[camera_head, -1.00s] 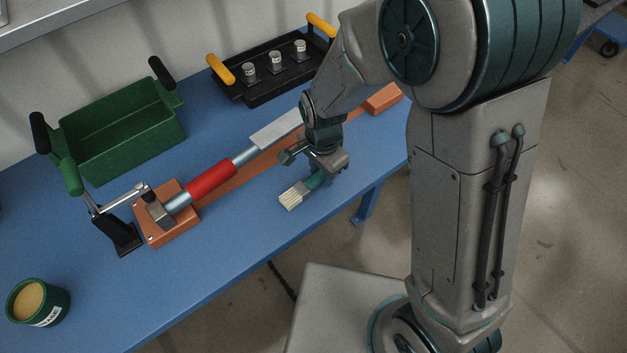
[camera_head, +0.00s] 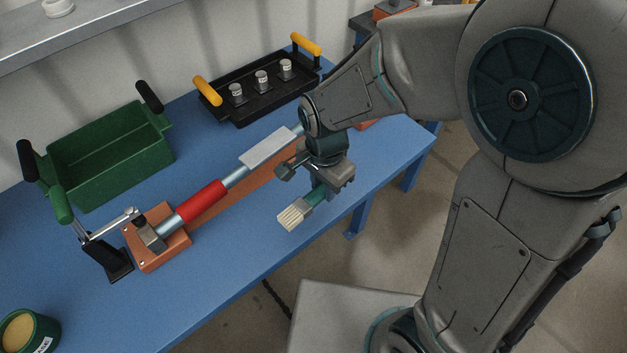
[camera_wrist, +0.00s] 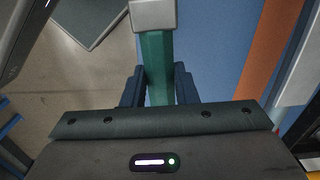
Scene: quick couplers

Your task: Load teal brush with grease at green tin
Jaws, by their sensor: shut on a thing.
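My gripper (camera_head: 318,188) is shut on the teal brush (camera_head: 313,197) by its handle. The pale bristles (camera_head: 292,216) point toward the lower left in the head view. In the wrist view the teal handle (camera_wrist: 156,68) runs up between my fingers (camera_wrist: 158,88), with a grey ferrule at the top edge. The brush appears held over the front edge of the blue table. The green tin (camera_head: 30,334) of tan grease (camera_head: 18,333) stands at the far lower left, partly cut off by the picture edge, well away from the brush.
A red and steel cylinder (camera_head: 202,203) lies in an orange fixture (camera_head: 152,258) between brush and tin. A black lever clamp (camera_head: 108,262) stands left of it. A green crate (camera_head: 110,155) and a black tray (camera_head: 262,90) with small fittings stand behind.

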